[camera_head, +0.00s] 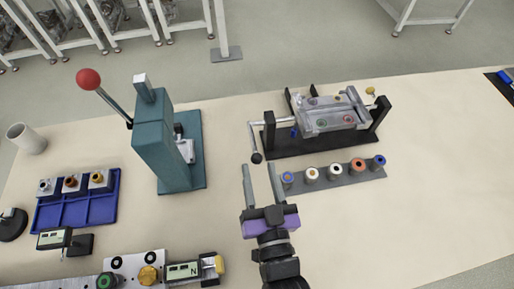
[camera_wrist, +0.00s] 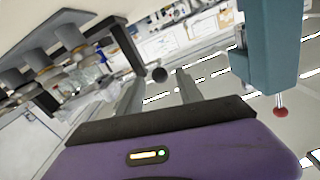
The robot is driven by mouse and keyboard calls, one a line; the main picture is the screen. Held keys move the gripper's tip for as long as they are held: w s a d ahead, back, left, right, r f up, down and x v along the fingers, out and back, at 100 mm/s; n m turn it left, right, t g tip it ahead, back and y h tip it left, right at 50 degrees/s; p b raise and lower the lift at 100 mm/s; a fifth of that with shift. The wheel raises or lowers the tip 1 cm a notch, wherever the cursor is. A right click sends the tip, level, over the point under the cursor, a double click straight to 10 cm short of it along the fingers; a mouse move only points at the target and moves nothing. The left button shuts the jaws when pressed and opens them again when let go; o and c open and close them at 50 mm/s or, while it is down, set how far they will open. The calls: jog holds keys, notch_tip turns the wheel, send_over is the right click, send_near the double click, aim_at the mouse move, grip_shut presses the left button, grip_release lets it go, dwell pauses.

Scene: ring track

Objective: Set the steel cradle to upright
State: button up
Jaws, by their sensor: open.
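The steel cradle (camera_head: 333,115) sits between two black uprights on a black base (camera_head: 325,143) at the back right of the table. Its top face is tilted toward the head camera and shows several coloured round spots. A crank handle with a black knob (camera_head: 257,157) hangs down on its left side; the knob also shows in the wrist view (camera_wrist: 159,74). My gripper (camera_head: 261,172) is open and empty, its fingertips just in front of the knob and apart from it as far as I can tell.
A grey strip (camera_head: 335,178) with several coloured rollers lies right of my gripper. A teal press (camera_head: 160,140) with a red-knobbed lever stands left. A blue tray (camera_head: 75,205) and gauges lie farther left.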

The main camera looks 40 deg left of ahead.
aim_at(255, 149)
jog(key=x, duration=0.6)
jog(key=shift+w+a+p, duration=0.2)
jog(key=shift+a+p, duration=0.05)
jog(key=shift+p, duration=0.1)
jog(key=shift+c, duration=0.2)
grip_shut()
dwell(0.9)
